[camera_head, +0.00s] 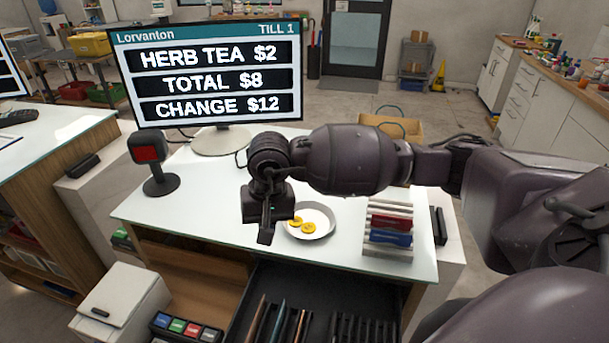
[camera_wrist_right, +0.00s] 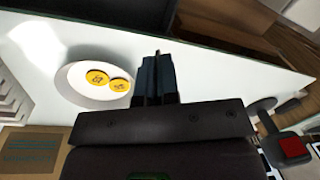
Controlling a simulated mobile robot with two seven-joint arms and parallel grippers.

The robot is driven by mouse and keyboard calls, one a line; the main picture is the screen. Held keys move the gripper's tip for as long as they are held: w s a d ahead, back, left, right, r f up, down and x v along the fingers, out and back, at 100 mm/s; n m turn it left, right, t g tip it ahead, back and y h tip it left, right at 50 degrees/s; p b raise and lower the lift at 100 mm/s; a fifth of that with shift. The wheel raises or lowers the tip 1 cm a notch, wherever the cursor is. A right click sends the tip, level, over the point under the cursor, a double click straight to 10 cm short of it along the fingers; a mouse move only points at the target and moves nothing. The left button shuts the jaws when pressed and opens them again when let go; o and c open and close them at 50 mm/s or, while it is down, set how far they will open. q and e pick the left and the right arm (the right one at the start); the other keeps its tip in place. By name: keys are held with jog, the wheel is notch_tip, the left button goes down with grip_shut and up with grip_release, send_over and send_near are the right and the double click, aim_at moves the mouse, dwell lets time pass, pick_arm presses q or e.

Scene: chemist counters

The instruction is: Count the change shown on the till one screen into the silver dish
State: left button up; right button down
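The till one screen (camera_head: 207,72) reads "HERB TEA $2", "TOTAL $8" and "CHANGE $12". The silver dish (camera_head: 322,218) is on the white counter and holds two gold coins (camera_head: 300,225). The dish (camera_wrist_right: 70,90) and the coins (camera_wrist_right: 108,80) also show in the right wrist view. My right gripper (camera_head: 267,228) points down just left of the dish in the head view. In the wrist view its fingers (camera_wrist_right: 158,70) are together, with no object seen between them. My left gripper is not in view.
An open dark drawer (camera_head: 310,320) with several upright dividers is at the counter's front. A rack with red and blue packets (camera_head: 390,228) stands right of the dish. A card reader (camera_head: 152,158) on a stand is at the left. Counter (camera_head: 190,205) between it and the gripper is clear.

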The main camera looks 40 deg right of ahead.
jog(key=m, duration=0.1)
jog(key=d+m, duration=0.1)
jog(key=m, duration=0.1)
jog(key=shift+w+d+r+m, duration=0.15)
jog(key=shift+d+r+m, duration=0.15)
jog(key=m, duration=0.3)
jog(key=d+m, duration=0.1)
jog(key=m, duration=0.1)
jog(key=shift+w+d+r+t+h, duration=0.1)
jog(key=shift+w+r+t+h, duration=0.2)
jog(key=shift+r, duration=0.1)
jog(key=m, duration=0.2)
jog(key=d+m, duration=0.1)
jog(key=shift+w+r+m+p, duration=0.2)
jog(key=shift+r+m+p, duration=0.1)
jog(key=shift+m, duration=0.1)
jog(key=w+d+r+m+g+h+p, duration=0.1)
jog(key=d+r+m, duration=0.15)
jog(key=m, duration=0.95)
jog(key=w+d+r+m+g+h, duration=0.1)
jog(key=d+m, duration=0.3)
jog(key=m, duration=0.7)
jog(key=f+b, duration=0.3)
jog(key=f, duration=0.2)
jog(key=shift+s+f, duration=0.1)
jog(key=shift+s, duration=0.1)
jog(key=shift+f+b, duration=0.3)
jog(key=shift+f, duration=0.2)
